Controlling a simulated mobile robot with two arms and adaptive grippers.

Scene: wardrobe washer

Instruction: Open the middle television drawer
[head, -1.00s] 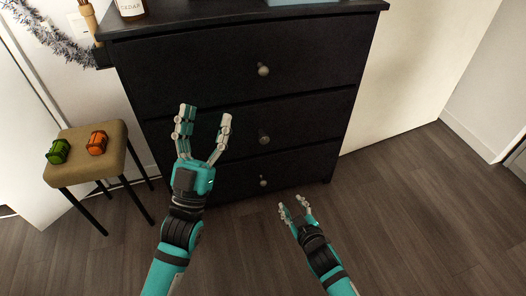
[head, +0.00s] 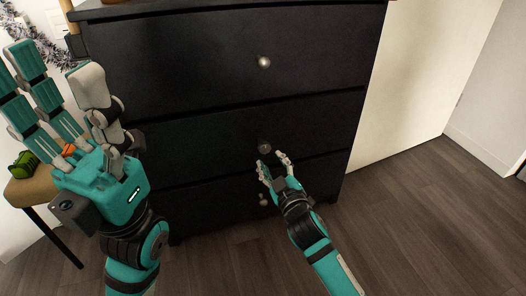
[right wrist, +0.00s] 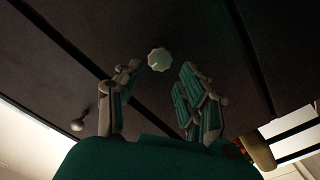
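The black chest has three drawers with round knobs. The middle drawer (head: 200,140) looks flush with the front. Its knob (head: 264,147) sits just beyond my right gripper (head: 274,161), which is open and empty just in front of the drawer. In the right wrist view, a pale knob (right wrist: 159,60) shows just past the tips of my open right gripper (right wrist: 161,72), apart from both fingers. My left gripper (head: 58,72) is raised at the left, large in the head view, with its fingers spread and nothing between them.
The top drawer knob (head: 264,62) and bottom drawer knob (head: 263,200) are above and below the middle one. A stool (head: 30,190) with a green object (head: 24,164) and a partly hidden orange one stands at the left. Floor at the right is clear.

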